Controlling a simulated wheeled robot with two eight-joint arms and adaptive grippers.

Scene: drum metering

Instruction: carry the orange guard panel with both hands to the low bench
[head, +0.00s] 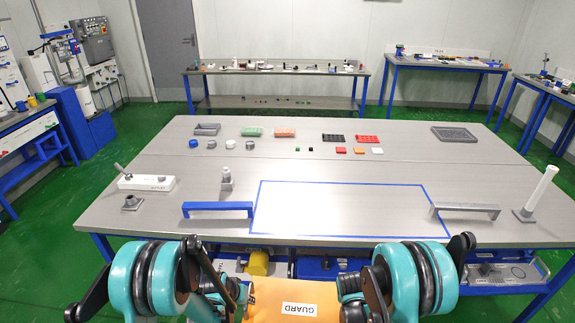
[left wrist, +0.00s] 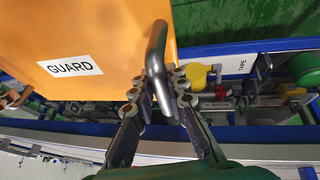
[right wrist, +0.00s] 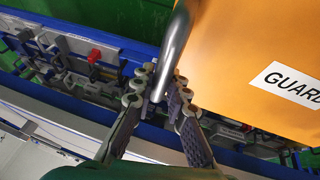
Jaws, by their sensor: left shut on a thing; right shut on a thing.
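The orange guard panel (head: 300,297) with a white GUARD label hangs between my two arms at the bottom of the head view, in front of the table's near edge. My left gripper (left wrist: 165,85) is shut on the panel's metal handle in the left wrist view, with the panel (left wrist: 100,30) beyond it. My right gripper (right wrist: 160,85) is shut on the other handle in the right wrist view, with the panel (right wrist: 240,60) to the right. In the head view my arms hide much of the panel's sides. I cannot tell which bench is the low bench.
A large grey table (head: 140,215) stands ahead, with a blue-taped rectangle (head: 345,210), a blue handle bar (head: 217,209), a grey bar (head: 465,210) and a white post (head: 540,190). Other benches (head: 290,72) line the back and sides. Green floor (head: 45,210) is open at left.

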